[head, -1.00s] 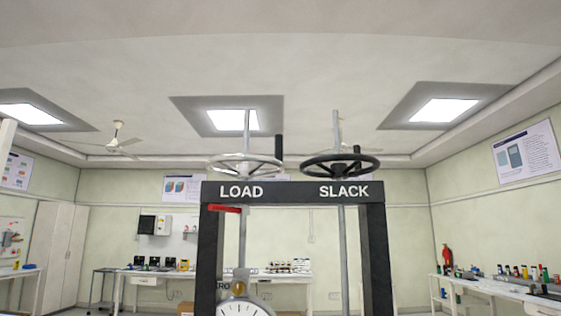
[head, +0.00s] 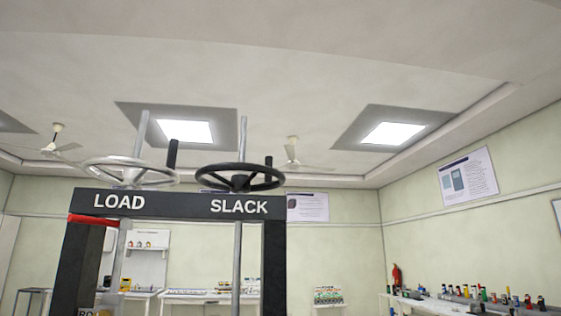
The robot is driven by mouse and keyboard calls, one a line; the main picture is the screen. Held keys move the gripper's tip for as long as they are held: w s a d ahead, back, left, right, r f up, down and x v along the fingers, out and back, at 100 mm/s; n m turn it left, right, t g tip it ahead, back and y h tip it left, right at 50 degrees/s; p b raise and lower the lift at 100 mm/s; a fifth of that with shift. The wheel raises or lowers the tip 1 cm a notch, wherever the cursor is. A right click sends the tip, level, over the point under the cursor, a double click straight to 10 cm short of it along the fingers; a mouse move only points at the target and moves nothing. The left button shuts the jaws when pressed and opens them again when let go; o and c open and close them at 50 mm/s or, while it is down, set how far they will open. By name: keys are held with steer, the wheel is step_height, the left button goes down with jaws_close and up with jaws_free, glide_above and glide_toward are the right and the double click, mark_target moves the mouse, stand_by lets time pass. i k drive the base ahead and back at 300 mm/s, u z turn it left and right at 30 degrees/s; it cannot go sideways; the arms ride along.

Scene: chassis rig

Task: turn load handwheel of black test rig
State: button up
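The black test rig (head: 168,203) stands at the left of the head view, its crossbeam lettered LOAD and SLACK. The load handwheel (head: 132,182) is silver-grey with an upright dark handle at its right rim, above the word LOAD on a grey screw rod. The black slack handwheel (head: 240,187) sits to its right above SLACK. A red bar (head: 94,221) shows just under the beam at the left. The lower part of the rig is cut off by the frame. My gripper is not in view.
Benches with equipment (head: 213,298) stand along the back wall. A side bench (head: 470,304) with several bottles runs along the right wall. No obstacle shows close on the right of the rig.

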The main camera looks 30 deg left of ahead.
mark_target(132, 177)
steer(key=z, duration=0.7)
steer(key=k, duration=0.85)
steer(key=u, duration=0.7)
